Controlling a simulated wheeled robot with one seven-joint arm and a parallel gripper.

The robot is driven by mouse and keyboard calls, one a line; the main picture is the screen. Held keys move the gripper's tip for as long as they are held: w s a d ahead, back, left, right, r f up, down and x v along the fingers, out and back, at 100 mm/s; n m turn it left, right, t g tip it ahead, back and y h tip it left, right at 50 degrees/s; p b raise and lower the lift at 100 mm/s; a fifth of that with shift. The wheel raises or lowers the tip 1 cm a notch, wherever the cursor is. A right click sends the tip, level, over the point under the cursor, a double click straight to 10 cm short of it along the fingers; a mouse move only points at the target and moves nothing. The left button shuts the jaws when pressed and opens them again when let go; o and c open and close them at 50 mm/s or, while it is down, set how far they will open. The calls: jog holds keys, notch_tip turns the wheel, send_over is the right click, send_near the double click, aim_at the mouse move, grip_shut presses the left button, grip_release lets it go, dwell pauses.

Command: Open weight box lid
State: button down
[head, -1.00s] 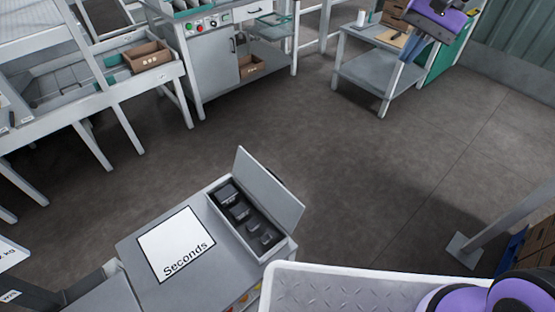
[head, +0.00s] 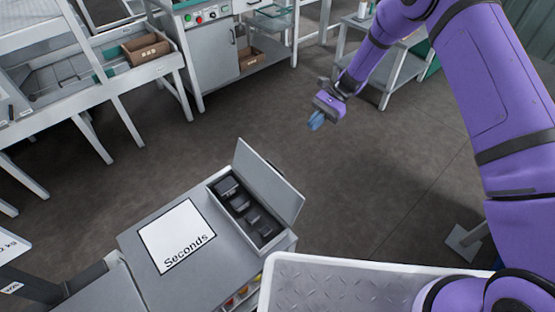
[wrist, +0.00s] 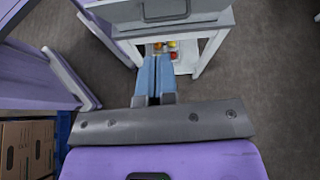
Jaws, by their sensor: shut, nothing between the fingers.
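The weight box (head: 284,240) sits on the right end of the grey bench, with several dark weights (head: 238,203) in its compartments. Its grey lid (head: 268,187) stands raised, leaning outward on the side facing the open floor. The wrist view shows a grey panel with a dark handle (wrist: 166,12) at the top edge, apparently the lid's outer face. My gripper (head: 316,122) is above and right of the lid in the head view, apart from it. Its blue fingers (wrist: 155,72) are together and empty.
A white sheet marked "Seconds" (head: 176,236) lies on the bench beside the box. Red and yellow produce (wrist: 165,46) shows on a shelf below. A control cabinet (head: 207,62) and a small table (head: 385,72) stand behind. Floor between them is open.

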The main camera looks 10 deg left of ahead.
notch_tip(320, 180, down, 5)
jog(key=a, duration=0.1)
send_near(269, 169)
notch_tip(269, 169, down, 5)
jog(key=s+a, duration=0.2)
jog(key=a, duration=0.1)
jog(key=shift+s+a+r+m+g+y, duration=0.15)
jog(key=shift+s+a+r+m, duration=0.1)
jog(key=shift+s, duration=0.1)
jog(key=shift+s+a+r+m+g+y, duration=0.1)
jog(key=shift+s+r+m+g+y, duration=0.05)
jog(key=shift+s+r, duration=0.15)
